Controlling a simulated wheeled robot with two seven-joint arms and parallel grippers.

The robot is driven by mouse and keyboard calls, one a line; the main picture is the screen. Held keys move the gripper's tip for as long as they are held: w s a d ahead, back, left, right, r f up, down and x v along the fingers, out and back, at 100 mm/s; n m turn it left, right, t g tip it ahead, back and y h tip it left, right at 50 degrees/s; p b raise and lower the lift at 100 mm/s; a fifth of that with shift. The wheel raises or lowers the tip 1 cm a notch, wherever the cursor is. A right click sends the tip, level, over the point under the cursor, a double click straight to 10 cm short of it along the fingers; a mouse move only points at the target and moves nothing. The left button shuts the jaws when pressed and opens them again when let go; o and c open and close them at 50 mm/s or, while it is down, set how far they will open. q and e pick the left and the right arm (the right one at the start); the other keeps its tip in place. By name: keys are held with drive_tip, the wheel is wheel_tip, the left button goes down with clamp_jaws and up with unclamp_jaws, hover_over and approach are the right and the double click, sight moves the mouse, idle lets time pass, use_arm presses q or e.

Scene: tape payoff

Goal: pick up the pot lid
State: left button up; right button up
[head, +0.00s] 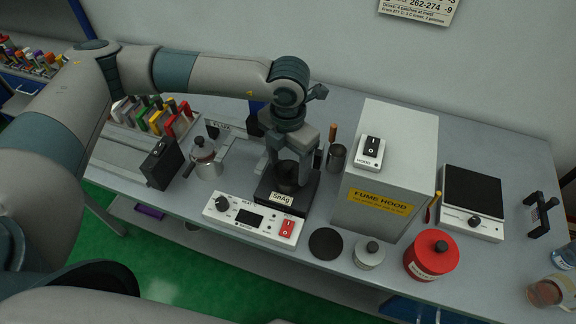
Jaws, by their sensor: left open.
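My left gripper (289,168) points down over the black solder pot (268,197) labelled "SnAg", at the middle of the bench. Its two fingers are apart. Between and below them a dark round shape shows at the top of the pot. I cannot tell clearly whether it is the pot lid, or whether the fingers touch it. A flat dark disc (325,243) lies on the bench in front of the fume hood. My right gripper is not in view.
A white control box (254,220) stands before the pot. A small lidded can (369,255) and a red canister (430,256) stand at the front edge.

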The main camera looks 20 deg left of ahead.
sight(288, 165)
use_arm(q)
drive_tip(key=shift+f, duration=0.2)
idle(0.3)
drive_tip(key=c, duration=0.7)
drive_tip(key=shift+r, duration=0.15)
drive_tip(key=shift+c, duration=0.2)
drive_tip(key=shift+w+r+b, duration=0.1)
drive_tip(key=shift+r+b, duration=0.35)
drive_tip(key=shift+r, duration=0.1)
wheel_tip(288, 165, up, 8)
drive_tip(key=b, duration=0.3)
drive_tip(key=shift+f, duration=0.25)
drive_tip(key=shift+r, duration=0.6)
